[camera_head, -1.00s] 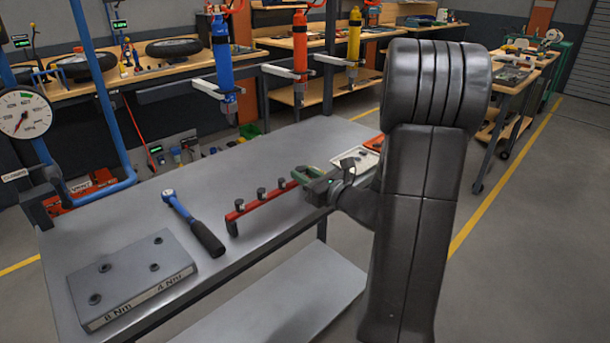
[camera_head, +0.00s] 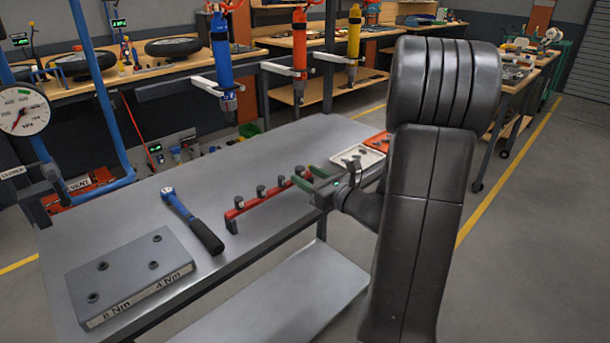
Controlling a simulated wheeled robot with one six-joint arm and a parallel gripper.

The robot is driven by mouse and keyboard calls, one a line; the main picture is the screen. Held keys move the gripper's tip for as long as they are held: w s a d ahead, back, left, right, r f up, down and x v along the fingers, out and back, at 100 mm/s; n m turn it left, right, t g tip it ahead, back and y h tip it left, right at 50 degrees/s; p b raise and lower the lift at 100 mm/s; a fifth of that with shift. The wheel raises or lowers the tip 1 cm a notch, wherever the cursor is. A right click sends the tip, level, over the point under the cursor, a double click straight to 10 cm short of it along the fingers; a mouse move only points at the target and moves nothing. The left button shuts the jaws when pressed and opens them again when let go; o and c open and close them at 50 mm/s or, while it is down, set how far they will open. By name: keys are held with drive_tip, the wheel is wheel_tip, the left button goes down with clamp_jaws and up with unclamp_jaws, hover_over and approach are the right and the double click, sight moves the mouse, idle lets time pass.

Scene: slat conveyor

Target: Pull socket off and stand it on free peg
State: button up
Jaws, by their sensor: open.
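A red rail (camera_head: 268,203) lies on the grey metal bench, with several dark sockets or pegs along it. They include one near the left end (camera_head: 239,202), two in the middle (camera_head: 262,191) (camera_head: 284,181) and one near the right end (camera_head: 299,171). I cannot tell which pegs are bare. My gripper (camera_head: 303,176), with green fingers, is open at the rail's right end. Its fingertips are close to the rightmost dark piece; contact cannot be told. A blue wrench with a black handle (camera_head: 206,236) lies left of the rail; no socket on its head (camera_head: 168,192) can be made out.
A grey block marked 8 Nm and 4 Nm (camera_head: 130,280) sits at the bench's front left. A white tray (camera_head: 345,158) with small parts and an orange tray (camera_head: 378,139) are at the right. The bench behind the rail is clear.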

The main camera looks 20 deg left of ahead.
drive_tip(key=v, duration=1.2)
drive_tip(key=shift+s, duration=0.1)
drive_tip(key=x, duration=1.3)
drive_tip(key=shift+a, duration=0.4)
drive_tip(key=shift+w+r+p, duration=0.2)
drive_tip(key=shift+p, duration=0.1)
